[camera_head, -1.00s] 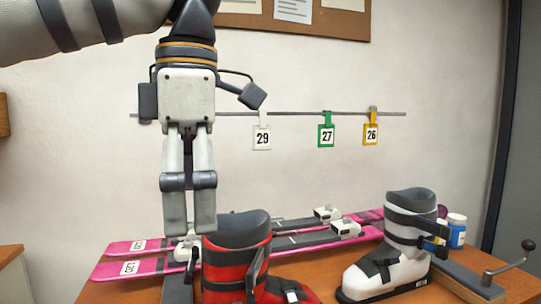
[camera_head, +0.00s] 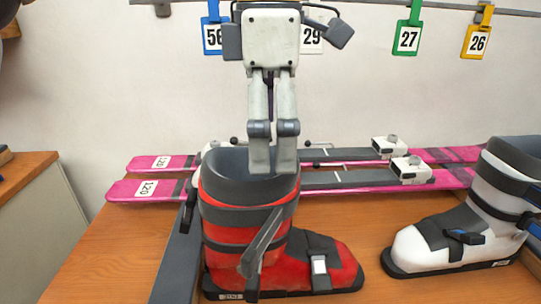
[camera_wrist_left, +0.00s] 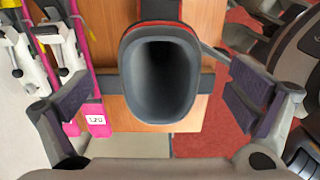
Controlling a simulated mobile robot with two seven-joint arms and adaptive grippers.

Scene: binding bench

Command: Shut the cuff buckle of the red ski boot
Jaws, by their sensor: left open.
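The red ski boot (camera_head: 222,261) stands upright on the bench, with a dark liner and dark straps. Its cuff buckle lever (camera_head: 262,240) is a grey bar slanting across the boot's side. In the left wrist view a grey bar like this lever (camera_wrist_left: 208,50) juts out from the cuff, so it looks open. My left gripper (camera_head: 272,168) is above the boot, its fingertips overlapping the cuff rim in the head view. In the left wrist view its open, empty fingers (camera_wrist_left: 158,98) lie either side of the boot's dark opening. My right gripper is out of view.
Pink skis (camera_head: 330,179) with white bindings lie behind the boot. A white boot (camera_head: 418,247) stands at the right. A dark grey bar (camera_head: 176,262) runs along the red boot's left. Numbered tags (camera_head: 408,38) hang on a wall rail. Bench wood is bare between the boots.

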